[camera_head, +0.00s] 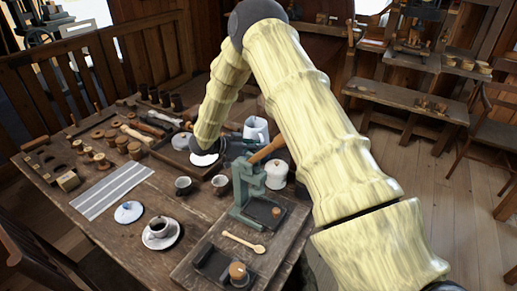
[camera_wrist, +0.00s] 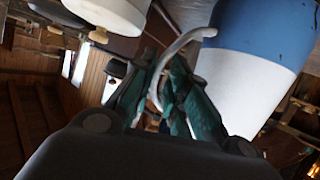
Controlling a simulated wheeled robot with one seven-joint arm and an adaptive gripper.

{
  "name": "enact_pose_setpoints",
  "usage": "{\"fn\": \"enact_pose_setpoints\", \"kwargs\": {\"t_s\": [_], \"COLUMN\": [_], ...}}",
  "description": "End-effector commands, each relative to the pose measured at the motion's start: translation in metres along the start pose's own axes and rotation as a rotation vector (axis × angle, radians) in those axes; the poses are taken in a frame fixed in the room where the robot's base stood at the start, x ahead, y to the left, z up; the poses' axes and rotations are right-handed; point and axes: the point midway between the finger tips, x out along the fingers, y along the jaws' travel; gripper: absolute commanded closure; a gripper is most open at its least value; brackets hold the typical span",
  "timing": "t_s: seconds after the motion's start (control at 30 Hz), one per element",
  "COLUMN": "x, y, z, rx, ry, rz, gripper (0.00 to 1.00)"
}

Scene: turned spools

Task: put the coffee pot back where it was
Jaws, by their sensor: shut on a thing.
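The coffee pot appears to be the blue and white vessel (camera_head: 257,127) near the far right of the table, partly behind my arm. In the wrist view the pot (camera_wrist: 252,75) fills the upper right, with a blue band and a white body. Its thin white handle (camera_wrist: 185,42) curves in between my fingers. My gripper (camera_wrist: 165,95) is shut on this handle. I cannot tell whether the pot's base touches the table.
A green lever press (camera_head: 246,190) and a lidded white pot (camera_head: 276,173) stand close in front. A dark tray (camera_head: 170,157) lies to the left. Small cups (camera_head: 183,186), a cup on a saucer (camera_head: 160,233) and a blue-white lid (camera_head: 128,212) occupy the front. A striped cloth (camera_head: 112,190) lies left.

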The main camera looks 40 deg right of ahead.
Motion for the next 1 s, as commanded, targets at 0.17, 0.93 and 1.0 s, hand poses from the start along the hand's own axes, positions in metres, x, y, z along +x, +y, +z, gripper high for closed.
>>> {"fn": "enact_pose_setpoints", "kwargs": {"t_s": [0.17, 0.93, 1.0], "x": [0.001, -0.045, -0.058], "y": [0.001, 0.0, 0.0], "z": [0.003, 0.003, 0.004], "rx": [-0.007, -0.003, -0.003], "ry": [-0.002, -0.002, -0.002], "rz": [0.001, -0.002, -0.001], "gripper": [0.75, 0.62, 0.62]}}
